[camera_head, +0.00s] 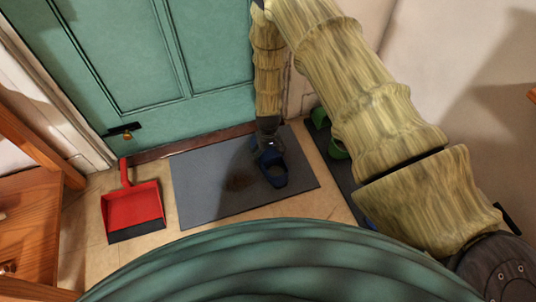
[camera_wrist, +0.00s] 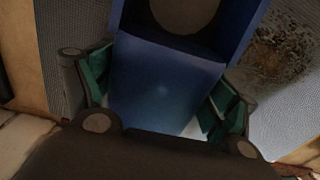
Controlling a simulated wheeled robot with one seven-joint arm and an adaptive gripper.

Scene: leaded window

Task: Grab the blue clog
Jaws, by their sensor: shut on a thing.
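The blue clog (camera_head: 273,173) is on or just above the grey doormat (camera_head: 205,195) in the head view; I cannot tell whether it touches the mat. My gripper (camera_head: 268,150) comes down on the clog's far end from above. In the wrist view the clog (camera_wrist: 165,85) fills the middle, with its dark opening at the top. My gripper (camera_wrist: 155,100) has its green-padded fingers on either side of the clog, shut on it. The fingers hide parts of the clog's sides.
A red dustpan (camera_head: 132,205) lies on the tiles left of the mat. A green door (camera_head: 160,60) stands behind. Green footwear (camera_head: 337,150) sits on a dark tray (camera_head: 318,135) at the right, partly hidden by my arm. Wooden furniture (camera_head: 30,215) is at the left.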

